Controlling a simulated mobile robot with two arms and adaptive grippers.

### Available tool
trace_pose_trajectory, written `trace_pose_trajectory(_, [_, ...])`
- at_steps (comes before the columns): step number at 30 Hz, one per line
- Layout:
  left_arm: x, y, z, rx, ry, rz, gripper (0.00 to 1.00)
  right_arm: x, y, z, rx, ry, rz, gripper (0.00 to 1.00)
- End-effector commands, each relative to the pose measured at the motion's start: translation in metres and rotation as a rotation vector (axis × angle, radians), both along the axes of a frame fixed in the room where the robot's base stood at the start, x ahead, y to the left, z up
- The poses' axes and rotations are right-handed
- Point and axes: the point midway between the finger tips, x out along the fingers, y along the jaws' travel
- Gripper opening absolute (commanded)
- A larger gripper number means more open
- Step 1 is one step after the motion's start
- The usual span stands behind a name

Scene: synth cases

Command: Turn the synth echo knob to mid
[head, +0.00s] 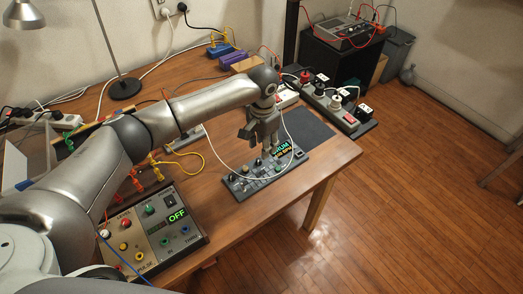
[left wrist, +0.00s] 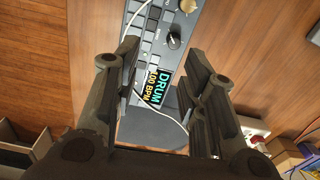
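My left gripper (head: 268,146) is over the slim panel (head: 240,185), whose lit display reads "DRUM" and a BPM value. In the left wrist view, the gripper (left wrist: 160,62) has its fingers wide apart with nothing between the tips. Past them are the display (left wrist: 157,88), a black knob (left wrist: 175,39) and a tan knob (left wrist: 188,6). Whether the fingers touch the panel cannot be told. A grey box (head: 190,241) at the lower left has several coloured knobs and a green "OFF" display (head: 177,215). No echo label is readable on either device. My right gripper is not in view.
A white cable (head: 288,125) loops over the slim panel. A dark mat (head: 312,131) lies behind it, and a power strip (head: 338,108) with plugs stands along the table's far right edge. Bare wood (head: 225,222) lies between the grey box and the panel.

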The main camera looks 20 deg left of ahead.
Motion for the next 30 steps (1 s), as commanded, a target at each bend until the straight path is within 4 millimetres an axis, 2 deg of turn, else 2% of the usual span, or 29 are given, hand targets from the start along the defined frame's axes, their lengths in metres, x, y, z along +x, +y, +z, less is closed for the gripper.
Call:
trace_pose_trajectory(3, [0.009,0.012,0.012,0.021,0.003,0.024,0.39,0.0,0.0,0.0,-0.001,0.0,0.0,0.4])
trace_pose_trajectory(7, [0.011,0.015,0.009,0.024,0.005,0.03,0.39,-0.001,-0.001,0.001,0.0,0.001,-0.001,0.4])
trace_pose_trajectory(11, [0.01,0.016,-0.01,0.025,0.008,0.03,0.39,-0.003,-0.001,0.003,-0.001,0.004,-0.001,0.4])
trace_pose_trajectory(21, [0.011,0.016,-0.072,0.024,0.005,0.028,0.39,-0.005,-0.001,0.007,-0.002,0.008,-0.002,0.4])
trace_pose_trajectory(25, [0.012,0.017,-0.086,0.023,0.004,0.029,0.39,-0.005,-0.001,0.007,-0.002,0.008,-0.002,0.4])
trace_pose_trajectory(30, [0.012,0.016,-0.093,0.022,0.002,0.027,0.39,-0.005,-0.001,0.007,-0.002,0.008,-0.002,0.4])
